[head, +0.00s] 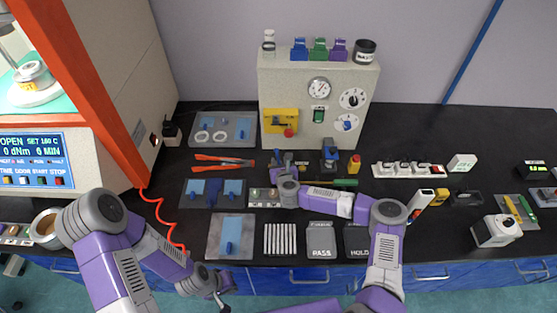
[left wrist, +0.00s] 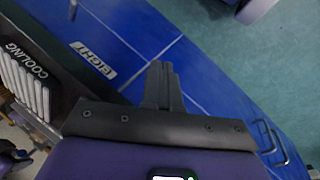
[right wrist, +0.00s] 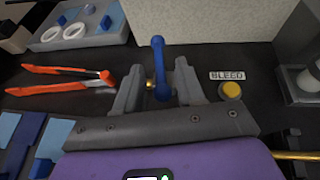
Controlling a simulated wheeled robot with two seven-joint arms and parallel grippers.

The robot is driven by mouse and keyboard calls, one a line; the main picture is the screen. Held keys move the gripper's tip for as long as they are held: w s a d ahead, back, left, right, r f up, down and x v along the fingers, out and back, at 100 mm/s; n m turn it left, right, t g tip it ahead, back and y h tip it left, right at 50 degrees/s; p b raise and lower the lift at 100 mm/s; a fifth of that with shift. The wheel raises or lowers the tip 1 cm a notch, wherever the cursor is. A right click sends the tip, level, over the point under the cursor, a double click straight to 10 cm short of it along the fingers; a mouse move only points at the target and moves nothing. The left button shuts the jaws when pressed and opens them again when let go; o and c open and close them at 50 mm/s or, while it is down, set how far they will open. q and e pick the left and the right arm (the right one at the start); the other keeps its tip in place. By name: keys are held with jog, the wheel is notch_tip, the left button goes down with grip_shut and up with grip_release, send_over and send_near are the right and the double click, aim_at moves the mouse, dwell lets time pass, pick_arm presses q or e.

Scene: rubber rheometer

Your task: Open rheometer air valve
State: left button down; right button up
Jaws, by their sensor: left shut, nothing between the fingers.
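The air valve's blue lever handle (right wrist: 160,62) stands upright in the right wrist view, with a bit of brass beside its lower part. My right gripper (right wrist: 158,85) is open, with one finger on each side of the lever. I see gaps between the lever and the fingers. In the head view my right gripper (head: 287,168) is over the middle of the bench, below the grey panel box. My left gripper (head: 222,298) hangs low in front of the bench edge. Its fingers (left wrist: 162,85) are shut and empty in the left wrist view. The rheometer's display (head: 35,155) at the left reads OPEN.
A yellow button (right wrist: 231,91) labelled BLEED sits just right of the valve. Orange-handled pliers (head: 222,161) lie left of it. A panel box (head: 285,90) with gauges stands behind. PASS (head: 321,240) and HOLD trays lie in front. Blue drawers face my left gripper.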

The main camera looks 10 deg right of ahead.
aim_at(278, 160)
jog(key=shift+x, duration=1.35)
grip_shut()
jog(key=shift+f, duration=0.1)
